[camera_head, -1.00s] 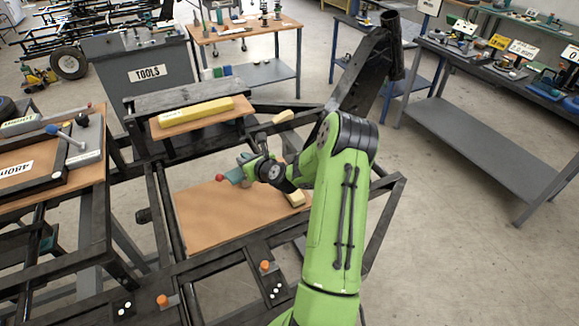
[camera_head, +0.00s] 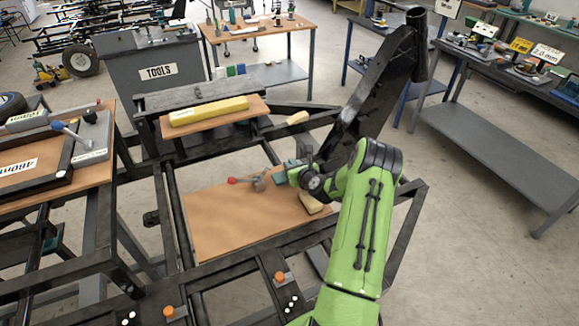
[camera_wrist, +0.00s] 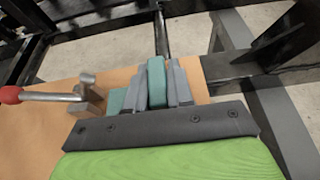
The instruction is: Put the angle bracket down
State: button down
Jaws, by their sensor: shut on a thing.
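The teal angle bracket (camera_wrist: 156,86) sits between the grey fingers of my gripper (camera_wrist: 158,74) in the wrist view. Another teal part (camera_wrist: 116,103) shows just left of the fingers and looks like part of the same bracket. In the head view the bracket (camera_head: 284,174) is at the tip of my gripper (camera_head: 297,172), above the right side of a brown board (camera_head: 220,225). My gripper is shut on it. The fingers partly hide the bracket, and I cannot tell whether it touches the board.
A toggle clamp (camera_head: 258,181) with a red-tipped handle stands on the board, left of the bracket. A yellowish block (camera_head: 311,204) lies below my wrist. Black frame bars surround the board. The board's left and front parts are clear.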

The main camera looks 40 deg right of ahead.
jog(key=x, duration=0.2)
jog(key=shift+w, duration=0.35)
jog(key=shift+f, duration=0.2)
jog(key=shift+s+r, duration=0.1)
jog(key=shift+f+b, duration=0.55)
jog(key=shift+f, duration=0.15)
jog(key=c, duration=1)
grip_release()
jog(key=shift+r, duration=0.1)
